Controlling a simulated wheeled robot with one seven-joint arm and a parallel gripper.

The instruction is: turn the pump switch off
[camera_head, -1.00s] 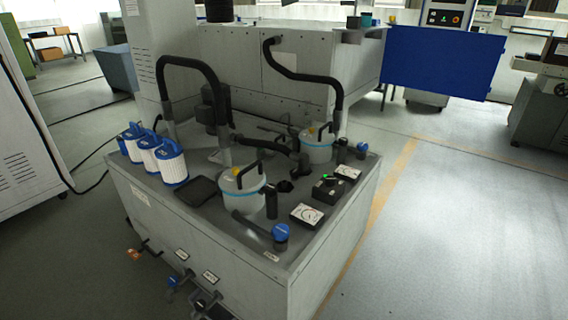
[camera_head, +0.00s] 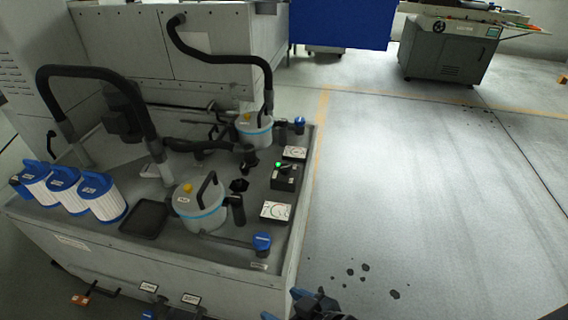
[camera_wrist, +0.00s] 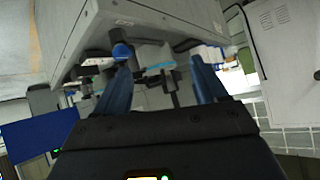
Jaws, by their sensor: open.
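The pump switch is a small black box (camera_head: 285,176) with a lit green lamp and a dark knob on top. It sits on the right part of the grey tank unit's top (camera_head: 215,250), between two white dial gauges. The knob's exact angle is too small to tell. My gripper (camera_wrist: 164,74) has two blue fingers spread apart with nothing between them. In the head view its blue and black parts (camera_head: 306,300) show at the bottom edge, in front of the unit and well apart from the switch. I cannot pick out the switch in the wrist view.
Two white canisters (camera_head: 198,222) with black handles stand left of and behind the switch. A blue-capped valve (camera_head: 262,242) is near the front right corner. White filters (camera_head: 102,197) and black hoses (camera_head: 95,72) are at left.

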